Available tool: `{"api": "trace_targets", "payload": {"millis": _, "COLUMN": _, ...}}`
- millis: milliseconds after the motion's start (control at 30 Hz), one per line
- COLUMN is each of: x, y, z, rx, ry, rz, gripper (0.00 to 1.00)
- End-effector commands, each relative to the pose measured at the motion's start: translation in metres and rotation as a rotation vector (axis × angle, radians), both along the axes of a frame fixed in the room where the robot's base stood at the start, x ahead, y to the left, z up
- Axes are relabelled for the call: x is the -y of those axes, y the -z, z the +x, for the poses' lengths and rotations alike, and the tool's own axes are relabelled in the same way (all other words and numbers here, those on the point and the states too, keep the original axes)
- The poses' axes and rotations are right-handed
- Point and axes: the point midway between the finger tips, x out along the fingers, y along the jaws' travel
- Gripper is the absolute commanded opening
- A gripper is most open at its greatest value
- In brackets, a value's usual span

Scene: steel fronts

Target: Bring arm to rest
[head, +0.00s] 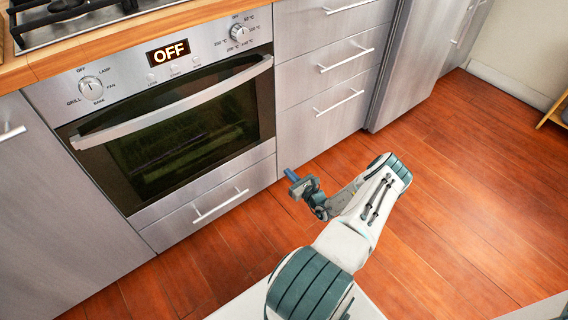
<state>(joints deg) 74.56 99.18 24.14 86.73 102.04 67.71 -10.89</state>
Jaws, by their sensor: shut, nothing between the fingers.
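My arm (360,215) reaches out from the bottom of the head view, bent at the elbow, over the wooden floor. My gripper (291,175) is at its far end and points left, toward the steel drawer fronts. The gripper is shut and empty, with bluish fingertips. It appears apart from the fronts, though the exact gap is hard to judge.
A built-in oven (170,120) with a closed door and an "OFF" display is at the left, with a closed drawer (212,207) below. Closed steel drawers (325,90) are right of it. A gas hob (75,18) is above. Open wooden floor (465,180) lies at right.

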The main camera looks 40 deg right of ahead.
Motion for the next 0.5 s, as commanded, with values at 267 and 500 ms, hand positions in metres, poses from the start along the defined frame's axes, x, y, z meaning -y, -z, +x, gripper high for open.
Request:
{"api": "trace_targets", "payload": {"millis": 267, "x": 0.007, "y": -0.001, "z": -0.046, "rx": -0.001, "ry": 0.01, "rz": -0.002, "gripper": 0.0}}
{"api": "trace_targets", "payload": {"millis": 500, "x": 0.006, "y": 0.0, "z": -0.053, "rx": -0.001, "ry": 0.007, "rz": -0.001, "gripper": 0.0}}
